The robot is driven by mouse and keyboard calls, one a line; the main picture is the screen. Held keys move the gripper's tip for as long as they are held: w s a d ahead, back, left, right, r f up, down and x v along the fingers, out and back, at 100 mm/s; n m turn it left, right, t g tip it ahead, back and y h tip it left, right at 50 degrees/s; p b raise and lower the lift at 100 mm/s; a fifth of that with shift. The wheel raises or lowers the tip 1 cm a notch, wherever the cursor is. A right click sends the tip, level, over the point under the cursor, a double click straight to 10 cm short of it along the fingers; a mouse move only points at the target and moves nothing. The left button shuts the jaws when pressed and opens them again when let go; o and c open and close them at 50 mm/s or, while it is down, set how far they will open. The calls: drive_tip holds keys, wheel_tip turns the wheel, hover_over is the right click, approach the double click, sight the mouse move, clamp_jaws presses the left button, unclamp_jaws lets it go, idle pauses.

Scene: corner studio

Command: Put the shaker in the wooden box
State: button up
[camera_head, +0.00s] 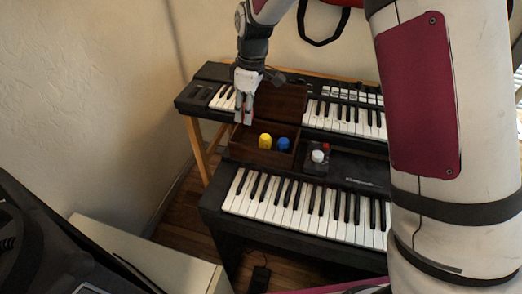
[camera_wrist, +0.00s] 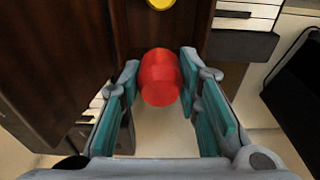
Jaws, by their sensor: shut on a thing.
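My gripper (camera_head: 245,108) is shut on a red, rounded shaker (camera_wrist: 160,77), with its fingertips on either side of it in the wrist view. In the head view only a little red shows between the fingers. The wooden box (camera_head: 254,157) stands open on the keyboards with its dark lid (camera_head: 281,103) raised behind. The gripper is above the box's left end, beside the lid. A yellow shaker (camera_head: 265,141) and a blue shaker (camera_head: 283,143) are in the box. The wrist view shows part of the box floor (camera_wrist: 160,32) and the yellow shaker (camera_wrist: 160,4).
A small dark tray (camera_head: 313,168) right of the box holds a white-topped thing (camera_head: 317,156) and a small red thing (camera_head: 326,147). The front keyboard (camera_head: 300,205) and rear keyboard (camera_head: 345,118) surround the box. A wall is close on the left.

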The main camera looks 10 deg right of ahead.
drive_tip(key=shift+a+f, duration=0.15)
drive_tip(key=shift+f, duration=0.35)
wheel_tip(320, 180, down, 9)
drive_tip(key=shift+r, duration=0.1)
drive_tip(key=shift+f, duration=0.2)
drive_tip(key=o, duration=1.1)
